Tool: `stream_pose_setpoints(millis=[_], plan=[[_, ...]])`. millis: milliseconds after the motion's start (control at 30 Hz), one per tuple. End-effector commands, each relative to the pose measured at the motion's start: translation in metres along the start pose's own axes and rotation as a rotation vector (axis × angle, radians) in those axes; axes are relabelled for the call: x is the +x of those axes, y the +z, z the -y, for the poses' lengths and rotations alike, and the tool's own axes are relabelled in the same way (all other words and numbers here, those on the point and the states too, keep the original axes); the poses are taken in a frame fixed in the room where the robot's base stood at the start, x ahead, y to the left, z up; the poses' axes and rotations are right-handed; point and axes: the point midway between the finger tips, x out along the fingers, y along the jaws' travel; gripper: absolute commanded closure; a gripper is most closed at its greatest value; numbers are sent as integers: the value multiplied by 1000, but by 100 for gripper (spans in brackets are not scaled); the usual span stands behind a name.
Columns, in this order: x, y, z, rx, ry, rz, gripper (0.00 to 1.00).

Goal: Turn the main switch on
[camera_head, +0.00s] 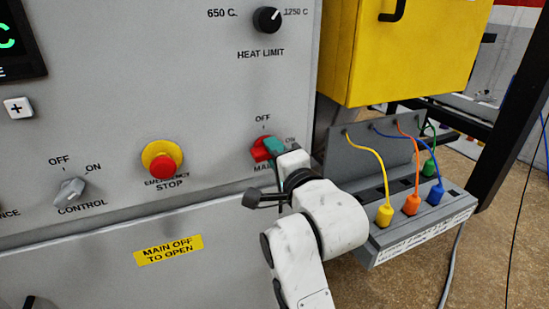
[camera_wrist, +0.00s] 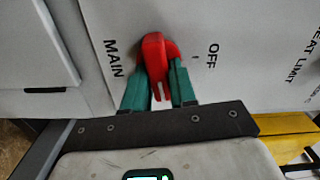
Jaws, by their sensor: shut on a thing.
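The red main switch (camera_head: 260,151) is on the grey front panel, with OFF above it, ON to its right and MAIN below it, partly covered. It also shows in the wrist view (camera_wrist: 154,50) as a red handle with white marks at its lower end. My gripper (camera_head: 271,146) reaches it from the right and hides part of it. In the wrist view its green fingertips (camera_wrist: 158,84) are on both sides of the handle, shut on it. The ON label is hidden in the wrist view, and I cannot tell for sure which mark the handle points to.
The emergency stop (camera_head: 164,163) and the control switch (camera_head: 70,191) are left of the main switch. The heat limit knob (camera_head: 267,19) is above. A grey rack (camera_head: 372,244) with coloured plugs and cables stands at right, below a yellow box (camera_head: 410,55).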

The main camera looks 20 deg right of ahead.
Motion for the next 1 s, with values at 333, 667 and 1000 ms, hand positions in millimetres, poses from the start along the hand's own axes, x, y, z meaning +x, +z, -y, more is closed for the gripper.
stream_pose_setpoints(millis=[333,667,1000], plan=[[0,0,-4,138,5,-1,100],[0,-1,-4,164,6,-2,100],[0,-1,-4,163,6,-2,63]])
